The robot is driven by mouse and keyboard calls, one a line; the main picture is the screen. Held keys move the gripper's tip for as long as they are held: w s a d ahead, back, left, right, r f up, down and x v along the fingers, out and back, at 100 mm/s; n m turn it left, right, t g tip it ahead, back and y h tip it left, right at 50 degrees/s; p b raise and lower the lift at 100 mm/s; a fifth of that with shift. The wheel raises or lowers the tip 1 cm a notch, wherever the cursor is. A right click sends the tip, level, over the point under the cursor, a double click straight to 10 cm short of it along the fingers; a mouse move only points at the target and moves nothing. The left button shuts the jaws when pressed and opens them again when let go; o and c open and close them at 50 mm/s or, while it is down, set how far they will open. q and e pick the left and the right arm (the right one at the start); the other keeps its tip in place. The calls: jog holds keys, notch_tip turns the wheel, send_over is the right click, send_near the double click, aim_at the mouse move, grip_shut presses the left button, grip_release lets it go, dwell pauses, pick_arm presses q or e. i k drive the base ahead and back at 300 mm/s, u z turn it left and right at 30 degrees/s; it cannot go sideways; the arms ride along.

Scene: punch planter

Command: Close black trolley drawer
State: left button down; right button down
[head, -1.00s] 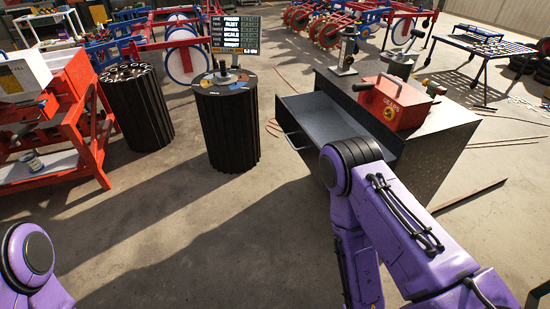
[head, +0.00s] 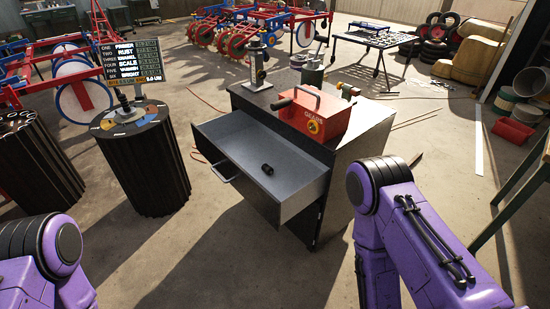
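The black trolley (head: 343,165) stands ahead of me, a little right of the middle of the head view. Its drawer (head: 238,150) is pulled out toward the left and front, with a grey inside and a bar handle (head: 222,173) on its front. A small black cylinder (head: 267,169) lies in the drawer. My purple left arm shows at the lower left and my purple right arm at the lower right, in front of the trolley's right side. Neither gripper is in view, and no contact with the drawer shows.
Bare floor (head: 165,255) lies in front. A green bench (head: 518,185) is at right.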

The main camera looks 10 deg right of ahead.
aim_at(235, 143)
jog(key=z, duration=0.4)
jog(key=i, duration=1.1)
jog(key=u, duration=0.15)
